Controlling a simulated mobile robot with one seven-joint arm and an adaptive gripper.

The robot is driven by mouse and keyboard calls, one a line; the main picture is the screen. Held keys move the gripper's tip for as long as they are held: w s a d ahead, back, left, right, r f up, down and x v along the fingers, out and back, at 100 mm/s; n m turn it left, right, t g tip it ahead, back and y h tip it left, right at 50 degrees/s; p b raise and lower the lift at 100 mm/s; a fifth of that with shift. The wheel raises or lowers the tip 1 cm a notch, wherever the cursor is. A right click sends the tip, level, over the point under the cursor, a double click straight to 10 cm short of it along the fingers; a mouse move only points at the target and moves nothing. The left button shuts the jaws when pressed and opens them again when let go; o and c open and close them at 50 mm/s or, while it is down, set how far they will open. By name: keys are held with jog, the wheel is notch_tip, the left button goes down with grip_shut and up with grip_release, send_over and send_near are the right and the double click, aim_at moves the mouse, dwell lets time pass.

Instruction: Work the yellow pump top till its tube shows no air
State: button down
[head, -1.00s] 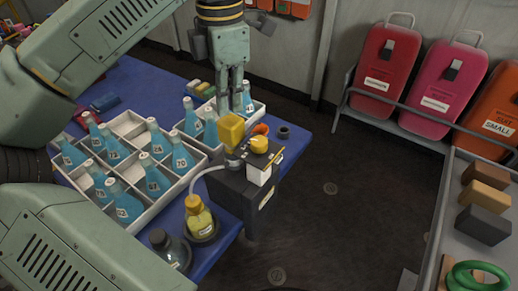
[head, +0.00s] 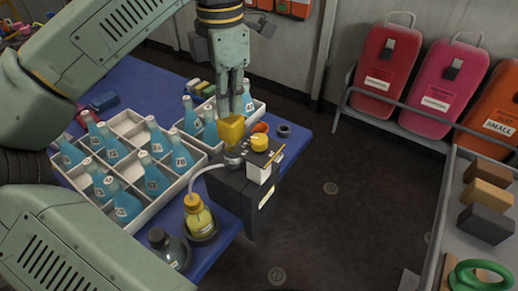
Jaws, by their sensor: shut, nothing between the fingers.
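The yellow pump top (head: 231,130) is a block-shaped cap on a small metal neck, on the dark pump box (head: 228,192) at the table's front right corner. My gripper (head: 236,112) is shut and empty, pointing down. Its fingertips are right at or just behind the top of the yellow block; whether they touch cannot be told. A pale tube (head: 207,172) curves from the pump to a yellow bottle (head: 199,218) standing in a dark holder. The tube looks whitish; air in it cannot be made out.
A round yellow knob (head: 259,144) and a white labelled block sit on the box beside the pump top. White crates (head: 178,187) of blue bottles stand to the left. A dark flask (head: 166,246) is in front. Red and pink cases (head: 386,70) stand at the right wall.

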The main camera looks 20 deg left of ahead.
aim_at(230, 117)
jog(key=shift+f+b, duration=1.1)
jog(key=shift+f, duration=0.55)
jog(key=shift+r, duration=0.2)
notch_tip(230, 117, up, 10)
jog(key=p, duration=0.8)
jog(key=shift+r+p, duration=0.2)
jog(key=shift+p, duration=0.1)
dwell(0.4)
